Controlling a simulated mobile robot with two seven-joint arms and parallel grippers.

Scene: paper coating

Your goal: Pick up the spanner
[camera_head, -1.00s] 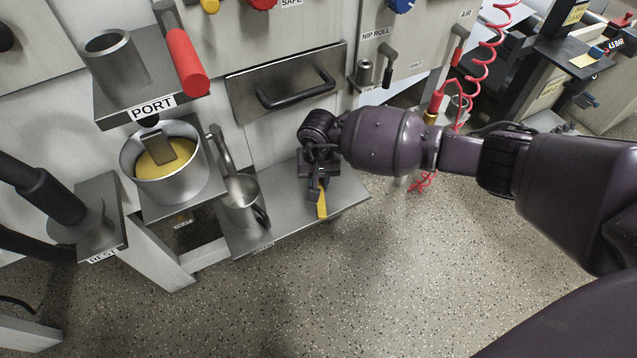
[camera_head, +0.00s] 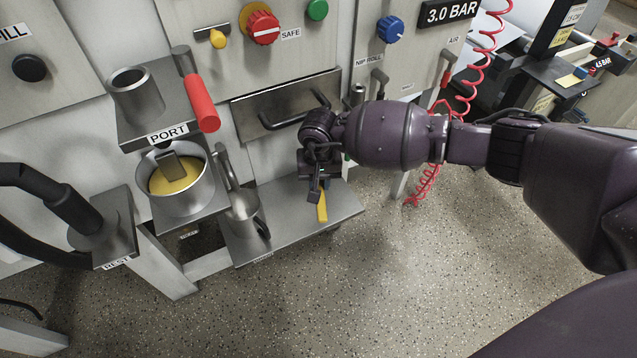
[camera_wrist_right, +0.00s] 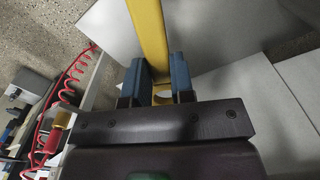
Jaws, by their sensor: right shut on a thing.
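The spanner (camera_head: 322,207) is a yellow bar over the grey lower shelf (camera_head: 290,215), partly hidden by my right gripper in the head view. My right gripper (camera_head: 317,188) points down at it. In the right wrist view the spanner (camera_wrist_right: 147,32) runs up from between the blue fingers of my right gripper (camera_wrist_right: 158,82), which is shut on it. A rounded yellow part shows between the fingers. I cannot tell whether the spanner touches the shelf. My left gripper is not in view.
A metal jug (camera_head: 242,212) stands on the shelf left of the gripper. A pot of yellow liquid (camera_head: 178,185) is further left. A drawer handle (camera_head: 285,118) is just behind the gripper. A coiled red hose (camera_head: 422,186) hangs to the right. The floor in front is clear.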

